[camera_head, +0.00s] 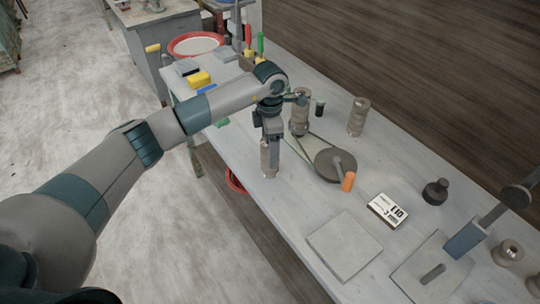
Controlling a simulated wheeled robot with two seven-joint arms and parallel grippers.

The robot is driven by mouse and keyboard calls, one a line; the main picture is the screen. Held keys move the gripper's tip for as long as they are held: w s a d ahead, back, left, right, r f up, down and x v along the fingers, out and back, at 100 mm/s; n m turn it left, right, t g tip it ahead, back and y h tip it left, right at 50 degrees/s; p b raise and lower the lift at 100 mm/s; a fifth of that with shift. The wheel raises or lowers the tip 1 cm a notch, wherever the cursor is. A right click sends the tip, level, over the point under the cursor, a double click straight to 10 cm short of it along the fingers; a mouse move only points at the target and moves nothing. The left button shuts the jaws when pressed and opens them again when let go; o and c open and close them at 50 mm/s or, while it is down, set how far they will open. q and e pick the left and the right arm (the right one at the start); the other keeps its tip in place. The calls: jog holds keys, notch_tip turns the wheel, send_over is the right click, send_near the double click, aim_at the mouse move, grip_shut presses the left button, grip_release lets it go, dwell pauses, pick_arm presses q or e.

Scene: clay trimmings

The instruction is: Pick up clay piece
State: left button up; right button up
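My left arm reaches in from the left, and its gripper (270,140) points down over the table's near edge. A small tan-brown cylindrical piece (269,163) stands upright directly below the fingers. Its top is hidden by the gripper, and I cannot tell whether the fingers touch or grip it. Similar brown turned pieces stand behind the gripper (299,120), farther back (357,117) and at the far right (508,252). I cannot tell which of these is the clay piece. My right gripper is not in view.
The grey table (300,225) holds a round wheel with an orange handle (348,182), a white label box (387,210), a flat grey slab (344,246), a dark knob (435,192) and a blue-grey lever device (464,240). A yellow block (199,80) lies left. A wall stands behind.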

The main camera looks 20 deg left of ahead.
pick_arm(q)
jog(key=f+p, duration=0.2)
jog(key=f, duration=0.1)
jog(key=shift+s+d+f, duration=0.1)
jog(key=shift+s+f, duration=0.1)
jog(key=shift+f, duration=0.4)
jog(key=c, duration=1.6)
jog(key=shift+w+r, duration=0.1)
